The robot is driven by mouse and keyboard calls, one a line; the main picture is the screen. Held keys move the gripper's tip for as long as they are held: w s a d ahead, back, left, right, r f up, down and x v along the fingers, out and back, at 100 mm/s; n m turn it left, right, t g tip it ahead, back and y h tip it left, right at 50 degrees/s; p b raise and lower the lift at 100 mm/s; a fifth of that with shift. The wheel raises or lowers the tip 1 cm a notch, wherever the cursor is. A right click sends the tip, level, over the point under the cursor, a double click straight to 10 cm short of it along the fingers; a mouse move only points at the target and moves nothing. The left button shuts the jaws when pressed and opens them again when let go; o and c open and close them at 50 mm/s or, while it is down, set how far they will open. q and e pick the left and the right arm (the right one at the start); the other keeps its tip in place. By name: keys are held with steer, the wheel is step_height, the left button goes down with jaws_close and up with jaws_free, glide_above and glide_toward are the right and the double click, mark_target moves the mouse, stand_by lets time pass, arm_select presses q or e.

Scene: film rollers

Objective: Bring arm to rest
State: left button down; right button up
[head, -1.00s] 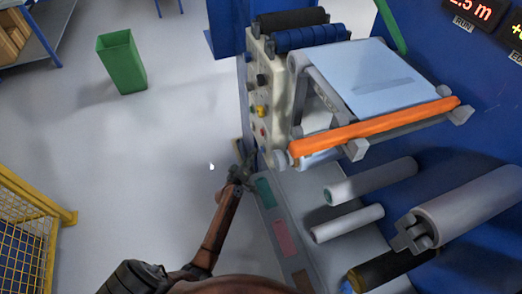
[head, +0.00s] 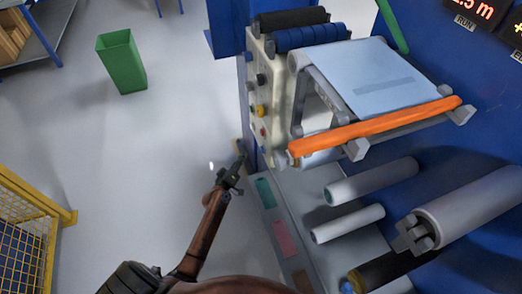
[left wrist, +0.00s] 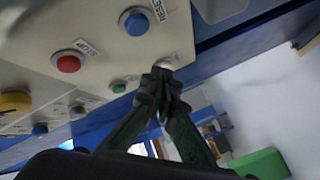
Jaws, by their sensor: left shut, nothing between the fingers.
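My left gripper (head: 236,168) is shut and empty. In the head view it is just left of the lower part of the cream control panel (head: 258,95), apart from it as far as I can tell. In the left wrist view the closed fingertips (left wrist: 160,82) show in front of the panel (left wrist: 105,25). A red button (left wrist: 68,63), a blue button (left wrist: 136,22) labelled RESET and a small green button (left wrist: 119,87) are on the panel near them. My right gripper is not in view.
The film machine with its orange bar (head: 375,128) and several rollers (head: 372,181) fills the right side. A green bin (head: 122,62) stands on the floor at upper left. A yellow mesh fence (head: 30,225) is at lower left. The floor between is clear.

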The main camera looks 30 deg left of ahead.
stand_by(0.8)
arm_select(q)
steer(key=s+d+f+m+g+h+p, duration=0.1)
steer(key=s+d+f+m+g+p, duration=0.25)
steer(key=s+f, duration=1.05)
steer(key=s+d+f+m+g+p, duration=0.2)
steer(key=s+f+g, duration=0.3)
steer(key=s+f, duration=0.9)
steer(key=s+d+f+m+g+p, duration=0.1)
steer(key=s+f, duration=0.3)
steer(key=s, duration=0.9)
steer(key=s+d+f+m+g+p, duration=0.1)
steer(key=s+d+f+m+g, duration=0.1)
steer(key=s, duration=1.2)
steer(key=s+d+f+m+g+p, duration=0.2)
steer(key=s+f+g, duration=0.3)
steer(key=s, duration=0.8)
steer(key=shift+s+f+m, duration=0.3)
steer(key=shift+f+m, duration=0.3)
steer(key=shift+m, duration=0.25)
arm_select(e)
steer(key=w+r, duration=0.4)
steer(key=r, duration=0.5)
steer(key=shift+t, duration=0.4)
arm_select(q)
steer(key=shift+d, duration=0.1)
